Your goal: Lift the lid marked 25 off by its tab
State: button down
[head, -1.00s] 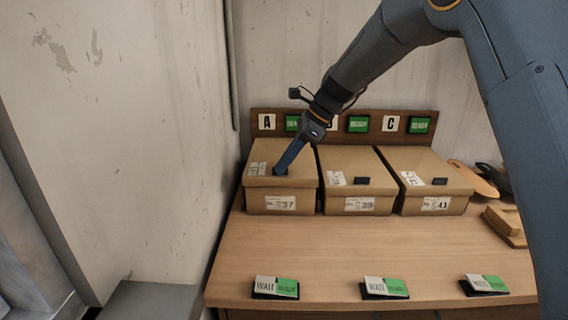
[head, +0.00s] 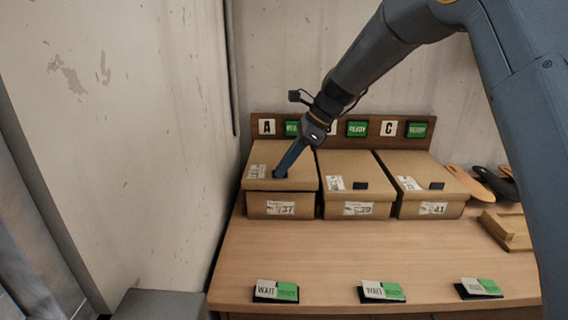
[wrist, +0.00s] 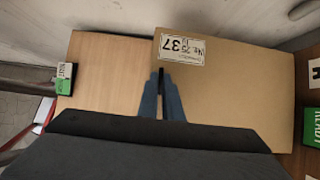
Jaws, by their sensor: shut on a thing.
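The left box (head: 257,208) stands under sign A, and its front label reads 37. Its brown lid (head: 300,168) has a white label at the top left; I cannot read a 25 there in the head view. In the wrist view the lid (wrist: 235,95) fills the right side, with an upside-down label (wrist: 182,49) showing 37 and small print that may hold 25. My gripper (head: 279,174) is shut on the dark tab at the lid's front, and its fingers mostly hide the tab. The lid seems slightly raised, with a dark line below its front edge.
The middle box (head: 357,209), labelled 39, and right box (head: 433,209), labelled 41, stand close beside it, lids on. Three WAIT/green plates, including the left one (head: 276,291), line the front edge. The wall is close left.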

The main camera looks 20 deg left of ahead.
jog(key=shift+s+d+r+p, duration=0.15)
jog(key=shift+s+p, duration=0.3)
jog(key=shift+s, duration=0.5)
jog(key=shift+s+d+p, duration=0.3)
jog(key=shift+s+p, duration=0.15)
jog(key=shift+s, duration=0.45)
jog(key=shift+s+d+r+p, duration=0.15)
jog(key=shift+s+p, duration=0.3)
jog(key=shift+s, duration=0.5)
jog(key=shift+f, duration=0.1)
jog(key=shift+d, duration=0.1)
jog(key=s+d+r+p, duration=0.2)
jog(key=s+p, duration=0.2)
jog(key=s, duration=0.4)
jog(key=shift+s+p, duration=0.35)
jog(key=shift+p, duration=0.05)
jog(key=s+d+r+p, duration=0.2)
jog(key=s+r+p, duration=0.1)
jog(key=s, duration=0.4)
jog(key=shift+s, duration=0.4)
dwell(0.9)
